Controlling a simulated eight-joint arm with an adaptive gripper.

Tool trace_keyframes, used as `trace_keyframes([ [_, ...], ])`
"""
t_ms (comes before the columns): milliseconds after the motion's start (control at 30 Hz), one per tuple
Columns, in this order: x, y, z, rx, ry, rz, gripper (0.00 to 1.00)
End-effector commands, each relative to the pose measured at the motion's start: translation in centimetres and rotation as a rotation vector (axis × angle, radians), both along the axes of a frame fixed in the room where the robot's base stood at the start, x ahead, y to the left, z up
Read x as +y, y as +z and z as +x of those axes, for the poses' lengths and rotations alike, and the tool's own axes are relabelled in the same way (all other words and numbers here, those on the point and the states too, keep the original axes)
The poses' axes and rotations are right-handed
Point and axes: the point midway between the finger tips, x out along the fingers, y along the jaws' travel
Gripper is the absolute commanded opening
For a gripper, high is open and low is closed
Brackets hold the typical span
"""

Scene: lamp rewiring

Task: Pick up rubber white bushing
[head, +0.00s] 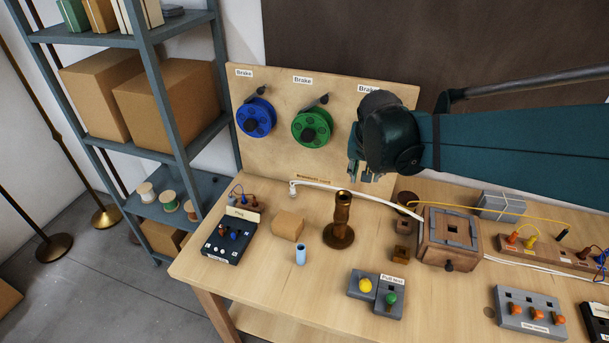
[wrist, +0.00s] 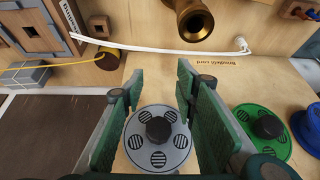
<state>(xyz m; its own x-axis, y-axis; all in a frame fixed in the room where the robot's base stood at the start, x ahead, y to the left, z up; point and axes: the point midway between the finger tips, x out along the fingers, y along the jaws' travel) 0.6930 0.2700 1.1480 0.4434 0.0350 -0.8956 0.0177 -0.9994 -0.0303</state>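I cannot clearly make out a separate rubber white bushing. A white cord (head: 330,187) lies on the table behind the brass lamp stem (head: 341,215). A small white piece (head: 293,187) sits at its left end; whether it is the bushing or a plug I cannot tell. The white piece also shows at the upper right of the wrist view (wrist: 241,44). My gripper (head: 365,174) is above the back of the table, near the board. In the wrist view my gripper (wrist: 159,82) has its green fingers apart, with nothing between them.
The upright board holds a blue reel (head: 256,118), a green reel (head: 312,127) and a grey reel (wrist: 157,140). A wooden box (head: 446,238), a yellow cord (head: 470,216) and switch blocks (head: 376,293) stand on the table.

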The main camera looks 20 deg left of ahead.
Motion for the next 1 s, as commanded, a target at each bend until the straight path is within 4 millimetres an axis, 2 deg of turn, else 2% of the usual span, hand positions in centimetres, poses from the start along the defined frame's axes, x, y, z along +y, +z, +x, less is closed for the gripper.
trace_keyframes([
  [33,1.2,-0.5,0.6,0.002,0.004,-0.002,0.3],
  [433,10.0,-4.7,3.7,0.021,-0.001,-0.011,0.3],
  [733,16.9,-8.8,4.9,0.031,-0.007,-0.018,0.3],
  [1000,22.8,-12.8,5.3,0.037,-0.011,-0.026,0.3],
])
